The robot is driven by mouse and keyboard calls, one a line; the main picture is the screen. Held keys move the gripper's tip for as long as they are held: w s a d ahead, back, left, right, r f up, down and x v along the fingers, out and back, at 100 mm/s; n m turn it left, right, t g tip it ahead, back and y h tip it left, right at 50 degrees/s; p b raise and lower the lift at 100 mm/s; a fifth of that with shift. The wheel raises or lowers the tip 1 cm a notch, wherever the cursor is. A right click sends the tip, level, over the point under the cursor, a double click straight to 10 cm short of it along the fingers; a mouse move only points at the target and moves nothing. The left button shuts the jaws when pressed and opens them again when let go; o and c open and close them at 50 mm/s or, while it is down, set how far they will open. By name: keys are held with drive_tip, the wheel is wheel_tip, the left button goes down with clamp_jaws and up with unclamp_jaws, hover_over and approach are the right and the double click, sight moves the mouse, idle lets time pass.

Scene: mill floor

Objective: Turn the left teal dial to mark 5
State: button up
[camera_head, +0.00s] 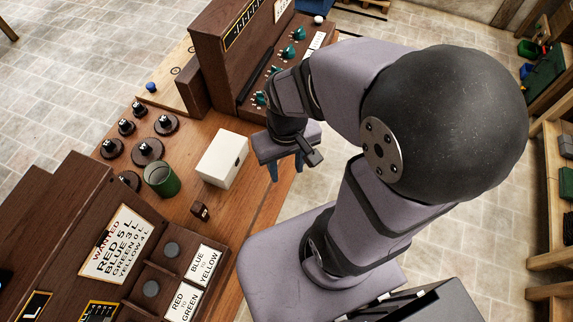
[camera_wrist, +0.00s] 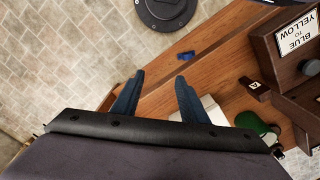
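Several teal dials sit in a slanting row on the front of a dark wooden panel in the head view: one upper (camera_head: 299,33), one below it (camera_head: 287,52), another lower (camera_head: 274,71) and the lowest (camera_head: 259,99), close behind my arm. Their pointers and marks are too small to read. No dial shows in the wrist view. My gripper (camera_head: 285,168) hangs below and right of the lowest dial, near the table edge by the white box, touching no dial. In the wrist view its blue fingers (camera_wrist: 160,77) are apart with nothing between them.
A white box (camera_head: 222,158) and a green cup (camera_head: 161,179) stand on the wooden table, with a small dark block (camera_head: 201,210) nearby. Black knobbed weights (camera_head: 148,151) stand at left. A sign board (camera_head: 117,244) is at lower left. A small blue object (camera_wrist: 186,56) shows in the wrist view.

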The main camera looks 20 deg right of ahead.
drive_tip(key=shift+o, duration=1.4)
drive_tip(key=w+d+r+n, duration=0.1)
drive_tip(key=w+n, duration=0.3)
drive_tip(key=w, duration=0.5)
drive_tip(key=w+d+r+n, duration=0.1)
drive_tip(key=w+n, duration=0.3)
drive_tip(key=w, duration=0.5)
drive_tip(key=w+d+n, duration=0.2)
drive_tip(key=w+n, duration=0.2)
drive_tip(key=w, duration=0.5)
drive_tip(key=shift+w+d+r+n+p, duration=0.25)
drive_tip(key=shift+d+r+n+p, duration=0.05)
drive_tip(key=shift+r, duration=0.1)
drive_tip(key=shift+f+p, duration=1.25)
drive_tip(key=shift+f, duration=2.45)
drive_tip(key=c, duration=1)
